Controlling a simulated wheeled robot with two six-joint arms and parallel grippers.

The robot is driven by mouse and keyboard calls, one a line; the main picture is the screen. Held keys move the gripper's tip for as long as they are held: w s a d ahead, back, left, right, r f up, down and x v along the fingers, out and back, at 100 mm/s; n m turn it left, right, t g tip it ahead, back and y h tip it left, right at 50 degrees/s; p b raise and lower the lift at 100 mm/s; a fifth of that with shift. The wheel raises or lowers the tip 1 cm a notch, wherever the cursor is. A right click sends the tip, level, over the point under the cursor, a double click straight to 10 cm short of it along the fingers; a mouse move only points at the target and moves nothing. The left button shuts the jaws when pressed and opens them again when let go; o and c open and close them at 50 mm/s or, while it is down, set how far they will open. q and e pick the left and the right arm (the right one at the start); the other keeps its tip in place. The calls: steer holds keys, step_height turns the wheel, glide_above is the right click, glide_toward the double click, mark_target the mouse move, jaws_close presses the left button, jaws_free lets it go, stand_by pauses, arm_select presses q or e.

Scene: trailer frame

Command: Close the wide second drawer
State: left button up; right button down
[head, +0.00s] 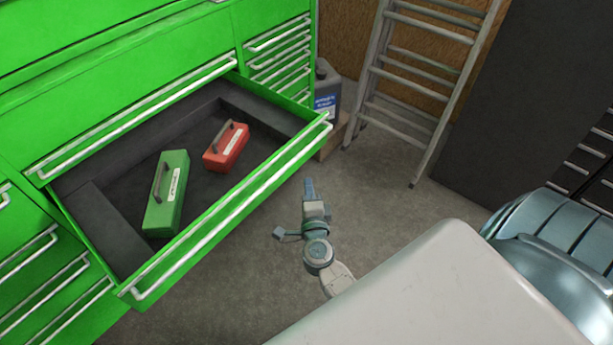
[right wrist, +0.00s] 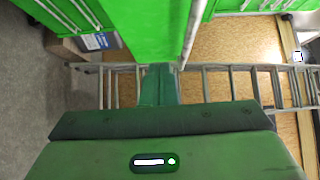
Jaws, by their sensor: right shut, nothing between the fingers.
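The wide second drawer (head: 225,210) of the green cabinet stands pulled out in the head view, with a long silver handle along its front. A green toolbox (head: 166,195) and a smaller red toolbox (head: 226,148) lie inside on its dark floor. My right gripper (head: 309,184) is shut and empty, in front of the drawer's right part and apart from the handle in the picture. Its closed fingers also show in the right wrist view (right wrist: 160,82), pointing toward green cabinet surfaces. My left gripper is not in view.
Narrow drawers (head: 280,55) are shut at the cabinet's right. A metal ladder (head: 440,95) leans at the back. Grey floor (head: 390,200) is clear between drawer and ladder.

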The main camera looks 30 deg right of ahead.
mark_target(295, 168)
steer(key=shift+w+d+p, duration=0.25)
steer(key=shift+w, duration=1.75)
steer(key=shift+w+d+p, duration=0.2)
steer(key=shift+w+p, duration=0.05)
steer(key=shift+w, duration=1.7)
